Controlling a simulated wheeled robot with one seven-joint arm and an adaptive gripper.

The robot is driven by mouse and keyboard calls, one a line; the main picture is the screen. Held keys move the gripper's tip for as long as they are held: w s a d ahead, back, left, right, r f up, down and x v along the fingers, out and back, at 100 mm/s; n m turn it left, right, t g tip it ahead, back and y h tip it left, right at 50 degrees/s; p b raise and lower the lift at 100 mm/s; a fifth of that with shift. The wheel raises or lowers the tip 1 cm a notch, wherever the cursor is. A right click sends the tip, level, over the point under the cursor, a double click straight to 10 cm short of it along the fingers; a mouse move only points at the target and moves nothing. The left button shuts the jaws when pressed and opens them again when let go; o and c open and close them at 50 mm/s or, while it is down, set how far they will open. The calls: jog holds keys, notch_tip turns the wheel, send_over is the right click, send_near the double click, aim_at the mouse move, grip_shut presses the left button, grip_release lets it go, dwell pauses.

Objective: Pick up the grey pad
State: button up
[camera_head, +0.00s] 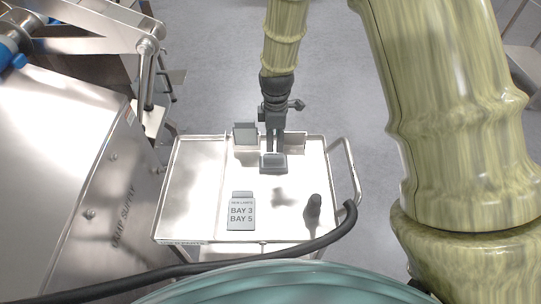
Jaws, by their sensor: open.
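A small grey pad (273,160) with a paler top lies on a darker grey block or holder towards the back of the metal cart top. My gripper (275,150) hangs down from the back, with its two dark fingers pointing down at the pad's far edge. The fingers are apart and I see nothing held between them. They overlap the back of the pad in this view, so I cannot tell whether they touch it.
The cart top (194,200) has a raised rim. A grey upright plate (245,134) stands at its back. A black hose (300,246) crosses the front. Metal machinery (70,150) stands left.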

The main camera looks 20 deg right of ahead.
aim_at(274, 155)
jog(key=shift+s+d+f, duration=0.1)
jog(key=shift+s+f, duration=0.35)
jog(key=shift+s, duration=0.4)
jog(key=shift+f+p, duration=0.25)
jog(key=shift+p, duration=0.05)
jog(key=shift+w+f, duration=1.1)
jog(key=shift+f, duration=0.15)
jog(key=shift+s+a+f+p, duration=0.2)
jog(key=shift+s+f+p, duration=0.25)
jog(key=shift+s+p, duration=0.4)
jog(key=f, duration=0.1)
jog(key=w+f+p, duration=0.1)
jog(key=f, duration=0.1)
jog(key=shift+a, duration=0.1)
jog(key=shift+s+f, duration=0.1)
jog(key=shift+f, duration=0.1)
jog(key=shift+s, duration=0.2)
jog(key=shift+f, duration=0.1)
jog(key=shift+w, duration=0.1)
